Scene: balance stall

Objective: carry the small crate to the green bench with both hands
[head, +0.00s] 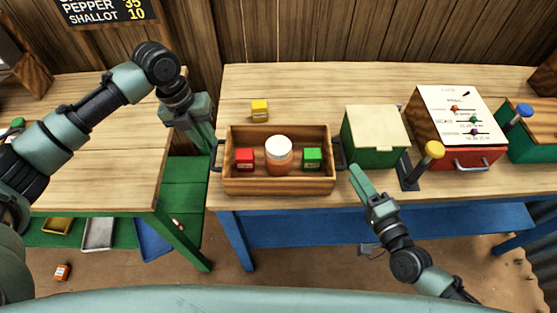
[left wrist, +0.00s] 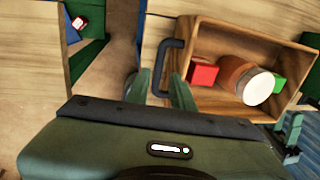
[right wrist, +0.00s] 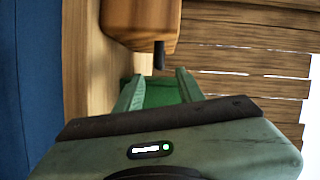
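The small wooden crate (head: 278,187) stands on the blue bench (head: 400,196) with dark handles at both ends. It holds a red box (head: 244,160), a white-lidded orange jar (head: 278,160) and a green box (head: 312,159). My left gripper (head: 209,142) is open at the left handle (left wrist: 169,52); in the left wrist view the handle's lower part shows between the fingers. My right gripper (head: 357,176) is open near the right handle (right wrist: 159,55), which appears just beyond its fingertips. The green bench (head: 100,165) stands to the left, its wooden top mostly bare.
A yellow box (head: 260,111) sits behind the crate. A green box with a pale lid (head: 375,135), a yellow-knobbed lever (head: 432,150) and a red slanted box (head: 475,157) stand to the right. A gap separates the benches. Trays (head: 98,234) lie under the green bench.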

